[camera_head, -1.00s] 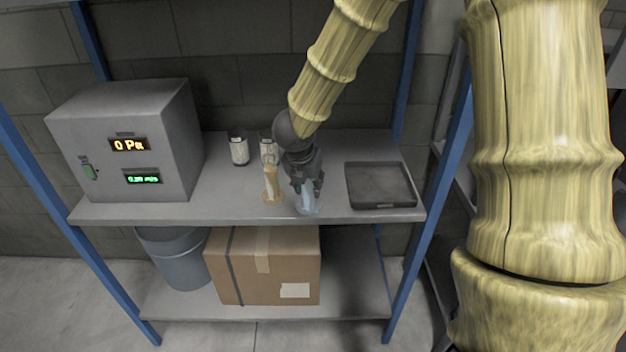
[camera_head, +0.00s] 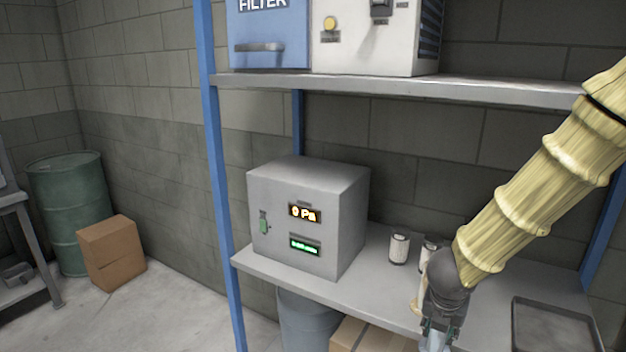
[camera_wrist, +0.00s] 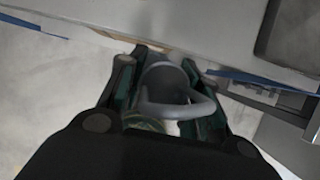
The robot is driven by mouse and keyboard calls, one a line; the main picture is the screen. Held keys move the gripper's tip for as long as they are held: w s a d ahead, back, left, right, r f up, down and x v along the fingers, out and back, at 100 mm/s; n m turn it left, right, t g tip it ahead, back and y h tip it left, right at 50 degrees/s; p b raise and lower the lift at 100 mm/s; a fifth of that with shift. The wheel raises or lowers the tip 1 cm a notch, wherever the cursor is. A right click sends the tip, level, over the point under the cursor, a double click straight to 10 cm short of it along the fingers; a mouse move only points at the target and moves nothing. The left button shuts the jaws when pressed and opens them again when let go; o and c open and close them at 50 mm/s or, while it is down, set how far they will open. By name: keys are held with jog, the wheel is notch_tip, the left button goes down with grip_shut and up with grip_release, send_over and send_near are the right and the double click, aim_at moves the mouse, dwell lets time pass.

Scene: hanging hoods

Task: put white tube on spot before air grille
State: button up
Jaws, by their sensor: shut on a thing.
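My gripper (camera_head: 441,322) is at the front edge of the middle shelf, in the lower right of the head view. It is shut on a pale, see-through tube, most likely the white tube (camera_head: 434,338), whose lower end is cut off by the frame. In the wrist view, a grey round shape with a curved rim (camera_wrist: 165,82) shows between the fingers; I cannot tell whether it is the tube. A dark slatted air grille (camera_head: 430,34) is on the right side of a white unit on the upper shelf. No marked spot is clear there.
An amber tube (camera_head: 416,300) stands just left of my gripper. Two white-labelled jars (camera_head: 399,248) stand behind it. A grey meter box (camera_head: 305,222) is at left, a dark tray (camera_head: 553,330) at right. The upper shelf (camera_head: 400,88) carries a blue filter box (camera_head: 268,40).

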jog(key=w+a+f+n+g+y, duration=0.1)
jog(key=w+a+f+n+y, duration=0.2)
jog(key=a+f+n, duration=0.6)
jog(key=w+a+f+n+g+y, duration=0.15)
jog(key=a+f+n+y, duration=0.35)
jog(key=n, duration=0.6)
jog(key=s+d+f+n+g+h, duration=0.1)
jog(key=s+f+n+g+h, duration=0.1)
jog(key=n, duration=0.9)
jog(key=s+d+f+n+g+h, duration=0.1)
jog(key=s+f+n+g+h, duration=0.2)
jog(key=n, duration=0.8)
jog(key=shift+s+d+f+n+g, duration=0.15)
jog(key=shift+s+n+g, duration=0.2)
jog(key=shift+s, duration=0.15)
